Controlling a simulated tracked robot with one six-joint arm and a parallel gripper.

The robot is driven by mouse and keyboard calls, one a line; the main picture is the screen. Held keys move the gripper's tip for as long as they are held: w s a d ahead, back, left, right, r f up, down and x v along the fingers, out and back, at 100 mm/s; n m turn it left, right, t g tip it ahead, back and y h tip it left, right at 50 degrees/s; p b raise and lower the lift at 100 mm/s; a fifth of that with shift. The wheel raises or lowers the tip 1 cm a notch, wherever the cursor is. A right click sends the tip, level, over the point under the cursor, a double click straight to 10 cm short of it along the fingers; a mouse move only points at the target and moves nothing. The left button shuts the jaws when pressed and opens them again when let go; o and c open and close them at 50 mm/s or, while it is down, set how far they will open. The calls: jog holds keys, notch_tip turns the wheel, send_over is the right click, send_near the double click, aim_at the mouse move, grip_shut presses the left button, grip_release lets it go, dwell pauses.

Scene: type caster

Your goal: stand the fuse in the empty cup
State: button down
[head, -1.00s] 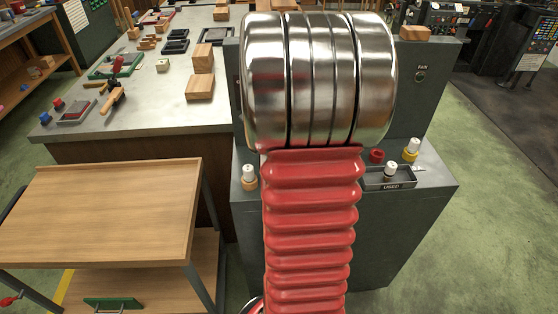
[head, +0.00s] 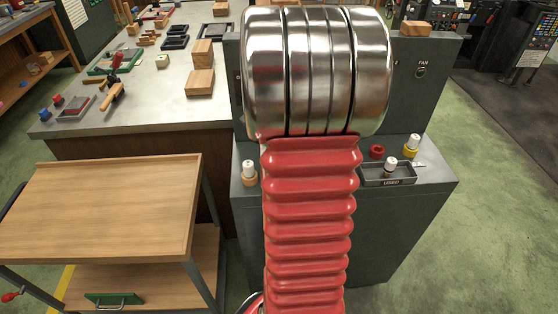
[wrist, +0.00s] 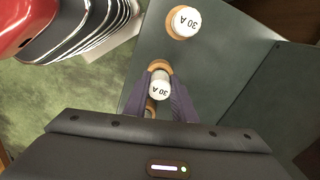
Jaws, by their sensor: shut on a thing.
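In the wrist view my gripper (wrist: 160,95) is shut on a white-capped fuse (wrist: 159,90) marked 30 A. A tan cup (wrist: 159,66) shows its rim around and beyond the held fuse; I cannot tell how deep the fuse sits in it. Another 30 A fuse (wrist: 186,21) stands in a second tan cup (wrist: 181,37) just beyond. In the head view my arm hides my gripper and the held fuse. A white fuse (head: 249,167) in a tan cup (head: 250,181) shows left of the arm.
On the grey cabinet (head: 430,180), right of my arm, are a red ring-shaped cup (head: 377,151), a white fuse in a yellow cup (head: 411,152), and a tray labelled USED (head: 402,181) holding another white fuse (head: 390,167). A wooden cart (head: 100,205) stands left.

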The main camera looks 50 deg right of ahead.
jog(key=shift+f, duration=0.35)
jog(key=c, duration=1.4)
grip_release()
notch_tip(320, 180, up, 14)
jog(key=shift+f, duration=0.15)
dwell(0.3)
